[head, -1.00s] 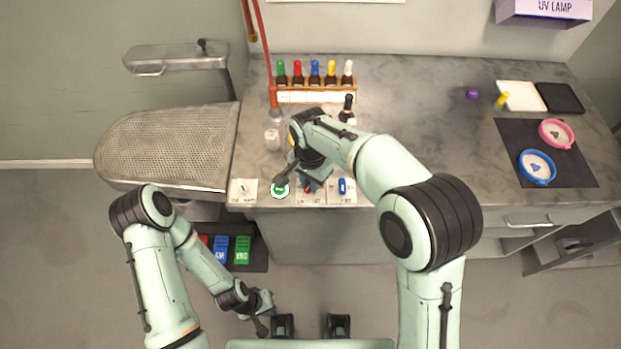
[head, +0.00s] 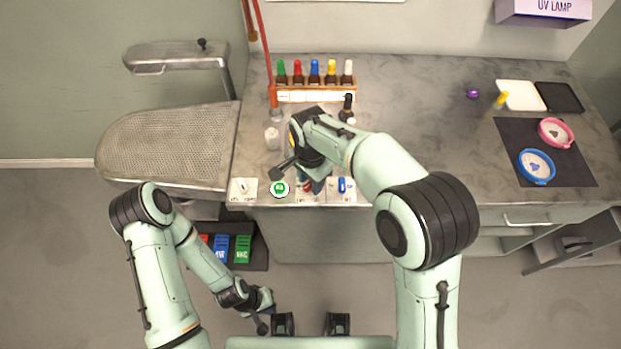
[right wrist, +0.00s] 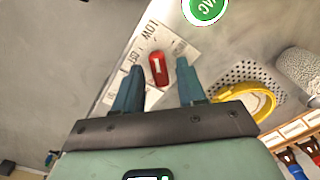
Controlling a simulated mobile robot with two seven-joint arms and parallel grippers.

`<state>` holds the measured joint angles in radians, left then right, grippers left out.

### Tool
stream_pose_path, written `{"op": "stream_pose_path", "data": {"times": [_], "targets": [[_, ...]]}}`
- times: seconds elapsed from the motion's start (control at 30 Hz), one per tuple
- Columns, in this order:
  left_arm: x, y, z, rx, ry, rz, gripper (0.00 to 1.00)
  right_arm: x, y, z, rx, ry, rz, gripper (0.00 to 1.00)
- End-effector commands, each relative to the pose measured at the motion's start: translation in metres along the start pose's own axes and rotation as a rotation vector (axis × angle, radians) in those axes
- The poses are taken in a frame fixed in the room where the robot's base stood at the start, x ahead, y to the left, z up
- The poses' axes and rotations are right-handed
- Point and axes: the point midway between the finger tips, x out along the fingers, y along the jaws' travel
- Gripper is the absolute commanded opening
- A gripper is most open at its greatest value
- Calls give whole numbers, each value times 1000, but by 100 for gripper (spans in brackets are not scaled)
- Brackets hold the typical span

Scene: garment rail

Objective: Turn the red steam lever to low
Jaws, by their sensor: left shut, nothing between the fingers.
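The red steam lever (right wrist: 158,68) sits on a pale plate (right wrist: 166,38) printed with LOW and other labels in the right wrist view. The lever's long side runs nearly up the picture; I cannot tell which label it is set to. My right gripper (right wrist: 159,68) is open, its two blue-grey fingers on either side of the lever with gaps, not closed on it. In the head view the right gripper (head: 298,178) is over the counter's front edge and partly hides the red lever (head: 304,185). My left gripper (head: 264,314) is shut and empty, low, away from the counter.
A green round VAC button (head: 279,188) and a white switch plate (head: 243,189) lie left of the lever; a blue switch (head: 342,185) is to its right. A yellow ring (right wrist: 257,101) is close to the right fingers. A bottle rack (head: 316,96) stands behind.

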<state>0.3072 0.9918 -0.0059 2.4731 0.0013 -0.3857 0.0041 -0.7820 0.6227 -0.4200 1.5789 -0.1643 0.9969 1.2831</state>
Motion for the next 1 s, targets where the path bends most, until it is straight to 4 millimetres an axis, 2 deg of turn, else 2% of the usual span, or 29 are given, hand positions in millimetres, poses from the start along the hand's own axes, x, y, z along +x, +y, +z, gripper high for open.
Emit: {"op": "stream_pose_path", "data": {"times": [0.3,0.43,0.57,0.8,1.0], "targets": [[0,0,0,0,0,0,0,-1,0,0,-1,0,1,45],[-2,1,-1,0,1,0,0,-12,0,0,-1,0,-2,45],[-5,2,-2,1,3,1,0,-36,-1,0,-1,1,-5,45],[-14,7,-6,3,9,3,0,-92,-1,0,-1,2,-5,45],[-20,10,-8,5,13,4,0,-124,-1,-1,-1,2,-3,45]]}}
